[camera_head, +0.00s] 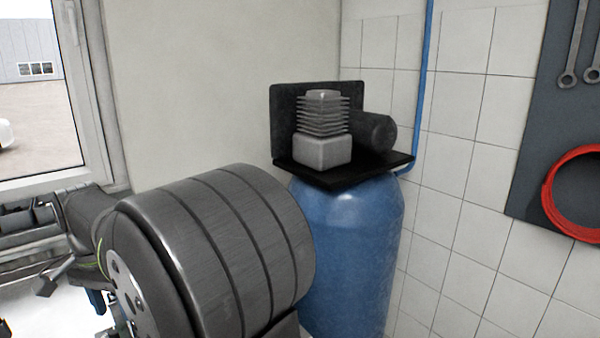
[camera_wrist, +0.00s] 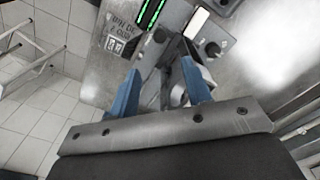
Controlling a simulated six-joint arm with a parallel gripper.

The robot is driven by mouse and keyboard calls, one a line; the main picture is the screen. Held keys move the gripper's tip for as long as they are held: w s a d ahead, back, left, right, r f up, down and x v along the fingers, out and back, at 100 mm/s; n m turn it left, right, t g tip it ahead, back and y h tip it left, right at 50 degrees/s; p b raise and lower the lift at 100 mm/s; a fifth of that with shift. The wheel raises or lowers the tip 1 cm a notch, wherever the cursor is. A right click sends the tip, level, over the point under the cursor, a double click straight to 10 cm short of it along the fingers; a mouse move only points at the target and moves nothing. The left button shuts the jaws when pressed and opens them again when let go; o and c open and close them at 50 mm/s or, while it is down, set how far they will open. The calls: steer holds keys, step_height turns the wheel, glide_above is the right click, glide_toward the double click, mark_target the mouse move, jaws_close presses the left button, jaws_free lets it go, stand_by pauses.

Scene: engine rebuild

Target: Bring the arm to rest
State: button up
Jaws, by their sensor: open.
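My gripper (camera_wrist: 160,66) shows in the wrist view as two blue fingers set wide apart. It is open, and no object is clearly held between them. Beyond the fingertips is a grey machine surface (camera_wrist: 225,80) with a dark, partly hidden fitting behind the finger gap. How far the fingertips are from that surface I cannot tell. In the head view a large dark banded cylinder fills the lower middle; it may be part of my arm. The fingers are not clear in that view.
A blue tank (camera_head: 350,245) with a finned compressor head (camera_head: 322,130) stands in the corner. A red hose coil (camera_head: 549,200) and wrenches (camera_head: 568,79) hang on a dark wall board (camera_head: 535,130). A green-lit display (camera_wrist: 148,15) and a white rail (camera_wrist: 28,62) lie beyond my gripper.

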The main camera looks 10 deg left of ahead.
steer(key=shift+s+a+r+n, duration=0.1)
steer(key=shift+a+r+n, duration=0.25)
steer(key=shift+r, duration=0.25)
steer(key=shift+a+r+n, duration=0.2)
steer(key=shift+r+n, duration=0.2)
steer(key=shift+r, duration=0.2)
steer(key=shift+s+a+r+n, duration=0.1)
steer(key=shift+a+r+n, duration=0.25)
steer(key=shift+r, duration=0.25)
jaws_close()
steer(key=s+a+f+n+t, duration=0.4)
steer(key=s+a+n+t, duration=0.25)
steer(key=a, duration=0.25)
steer(key=w+d+f, duration=0.3)
steer(key=w+f, duration=0.5)
steer(key=w, duration=0.1)
steer(key=shift+w+m+t+h, duration=0.3)
steer(key=shift+m+t+h, duration=0.1)
steer(key=shift+m+t, duration=0.05)
